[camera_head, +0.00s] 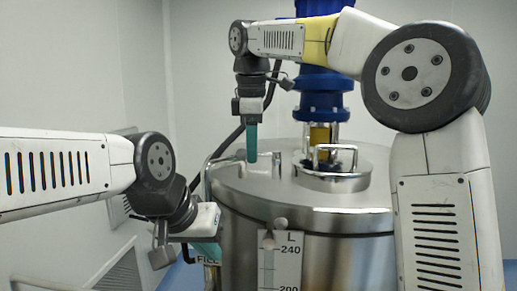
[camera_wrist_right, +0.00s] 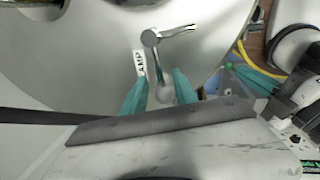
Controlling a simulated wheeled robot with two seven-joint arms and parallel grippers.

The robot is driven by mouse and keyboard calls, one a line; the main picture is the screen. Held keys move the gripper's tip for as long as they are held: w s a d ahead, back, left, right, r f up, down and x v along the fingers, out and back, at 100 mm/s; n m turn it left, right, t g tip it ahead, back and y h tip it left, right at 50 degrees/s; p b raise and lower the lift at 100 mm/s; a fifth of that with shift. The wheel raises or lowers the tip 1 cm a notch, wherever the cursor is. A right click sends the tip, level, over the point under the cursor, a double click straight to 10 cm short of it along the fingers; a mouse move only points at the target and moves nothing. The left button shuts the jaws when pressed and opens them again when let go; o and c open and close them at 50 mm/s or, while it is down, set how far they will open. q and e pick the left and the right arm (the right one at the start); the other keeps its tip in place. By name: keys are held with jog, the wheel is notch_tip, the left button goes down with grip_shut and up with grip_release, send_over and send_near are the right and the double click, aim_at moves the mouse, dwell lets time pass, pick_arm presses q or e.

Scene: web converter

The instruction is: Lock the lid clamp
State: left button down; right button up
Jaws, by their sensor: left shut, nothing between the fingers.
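The steel tank lid (camera_head: 330,208) fills the middle of the head view. My right gripper (camera_head: 252,158) points down over its left part. In the right wrist view, a shiny bent clamp lever (camera_wrist_right: 154,58) lies on the lid beside a label (camera_wrist_right: 139,66) reading "AMP". Its rounded end lies between the teal fingertips of my right gripper (camera_wrist_right: 160,86). The fingers are apart, with no clear contact on the lever. In the head view, the right gripper largely hides the clamp. My left gripper (camera_head: 207,250) is shut and empty beside the tank's left side.
A round hatch with a handle (camera_head: 335,172) sits on the lid. Yellow tubing (camera_wrist_right: 255,60) shows in the right wrist view.

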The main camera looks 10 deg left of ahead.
grip_shut()
jog(key=shift+a+r, duration=0.1)
dwell(1.3)
